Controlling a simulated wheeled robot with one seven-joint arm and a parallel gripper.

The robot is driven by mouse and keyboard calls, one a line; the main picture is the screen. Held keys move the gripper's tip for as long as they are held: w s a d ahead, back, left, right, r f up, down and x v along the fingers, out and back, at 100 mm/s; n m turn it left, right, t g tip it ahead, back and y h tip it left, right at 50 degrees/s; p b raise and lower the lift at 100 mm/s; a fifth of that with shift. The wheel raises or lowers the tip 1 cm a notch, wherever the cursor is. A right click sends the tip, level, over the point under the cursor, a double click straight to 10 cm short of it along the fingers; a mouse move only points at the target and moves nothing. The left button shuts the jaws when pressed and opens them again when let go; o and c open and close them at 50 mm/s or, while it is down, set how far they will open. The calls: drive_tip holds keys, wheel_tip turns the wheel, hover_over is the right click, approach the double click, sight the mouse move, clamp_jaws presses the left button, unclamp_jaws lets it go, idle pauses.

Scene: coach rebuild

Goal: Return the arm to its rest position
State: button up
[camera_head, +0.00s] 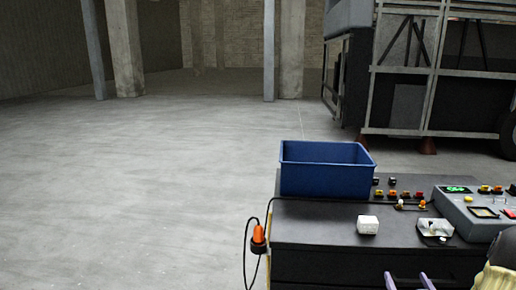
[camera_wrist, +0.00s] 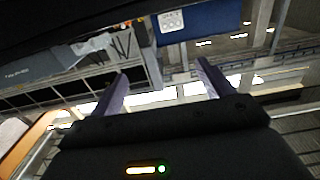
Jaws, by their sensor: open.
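My gripper (camera_head: 407,278) shows at the bottom right edge of the head view, its two purple fingers apart. In the wrist view my gripper (camera_wrist: 162,70) is open, with nothing held between the fingers. The fingers are in front of the black workbench (camera_head: 310,226) and below the white block on it in the head picture. Most of my arm is out of the head view; a pale rounded part, probably mine, shows at the lower right corner.
A blue bin (camera_head: 325,180) stands at the bench's back left. A white block (camera_head: 368,225), a clear-and-white part (camera_head: 435,229) and a grey control panel (camera_head: 475,212) are on the bench. An orange plug (camera_head: 258,236) hangs at its left side. The floor (camera_head: 130,190) leftward is clear.

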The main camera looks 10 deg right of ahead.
drive_tip(key=w+a+f+n+g+y, duration=0.25)
drive_tip(key=a+g, duration=0.55)
drive_tip(key=a, duration=0.7)
drive_tip(key=s+a+r+g+y, duration=0.2)
drive_tip(key=s+a+g, duration=0.5)
drive_tip(key=s+a, duration=0.75)
wheel_tip(320, 180, up, 17)
drive_tip(key=w+a+p, duration=0.1)
drive_tip(key=w+p, duration=0.1)
drive_tip(key=p, duration=1.4)
drive_tip(key=shift+w+a+f+p, duration=0.15)
drive_tip(key=shift+a+p, duration=0.1)
drive_tip(key=shift+p, duration=0.15)
